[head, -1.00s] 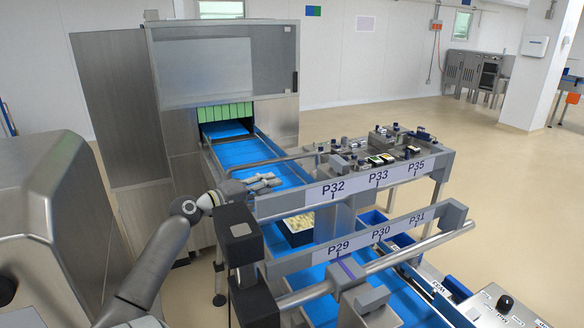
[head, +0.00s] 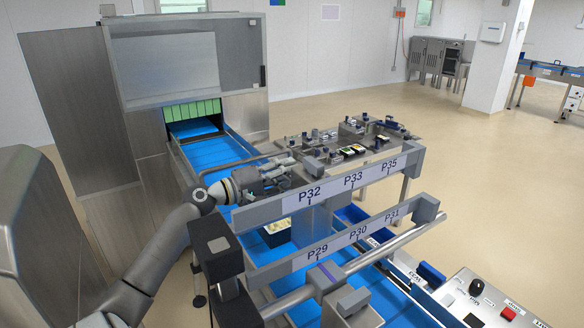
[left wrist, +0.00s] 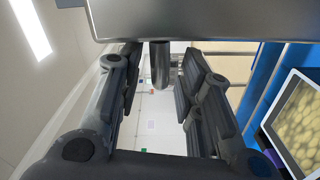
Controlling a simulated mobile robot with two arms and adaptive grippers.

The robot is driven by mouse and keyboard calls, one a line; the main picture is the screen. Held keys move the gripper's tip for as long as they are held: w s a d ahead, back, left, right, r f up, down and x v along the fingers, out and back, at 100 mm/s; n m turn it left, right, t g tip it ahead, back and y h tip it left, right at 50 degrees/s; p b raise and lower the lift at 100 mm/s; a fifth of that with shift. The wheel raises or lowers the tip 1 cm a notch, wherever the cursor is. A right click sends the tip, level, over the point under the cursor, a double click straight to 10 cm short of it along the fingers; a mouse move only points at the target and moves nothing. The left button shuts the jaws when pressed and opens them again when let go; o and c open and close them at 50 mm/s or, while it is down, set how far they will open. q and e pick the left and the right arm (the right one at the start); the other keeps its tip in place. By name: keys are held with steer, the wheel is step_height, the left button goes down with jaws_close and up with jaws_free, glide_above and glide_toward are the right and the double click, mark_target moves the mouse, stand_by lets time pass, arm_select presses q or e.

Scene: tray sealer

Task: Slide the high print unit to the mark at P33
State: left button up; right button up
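The upper rail (head: 335,185) carries the marks P32, P33 (head: 353,180) and P35. My left gripper (head: 285,165) is behind this rail, left of P33 and close to the P32 end. In the left wrist view its fingers (left wrist: 160,95) stand apart. A grey metal cylinder (left wrist: 160,65) hangs between them below a broad grey panel (left wrist: 210,18); I see no finger touching it. I cannot tell whether the cylinder belongs to the high print unit. That unit is not clearly identifiable in the head view. My right gripper is not in view.
The lower rail (head: 335,245) carries P29 to P31; a grey block (head: 325,275) sits on its bar. A food tray (head: 275,233) rests on the blue belt (head: 215,155). A control panel (head: 480,300) is at the lower right. A bench with small parts (head: 350,140) stands behind.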

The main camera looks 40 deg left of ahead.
arm_select(q)
steer(key=shift+x, duration=0.8)
jaws_close()
steer(key=shift+f, duration=0.1)
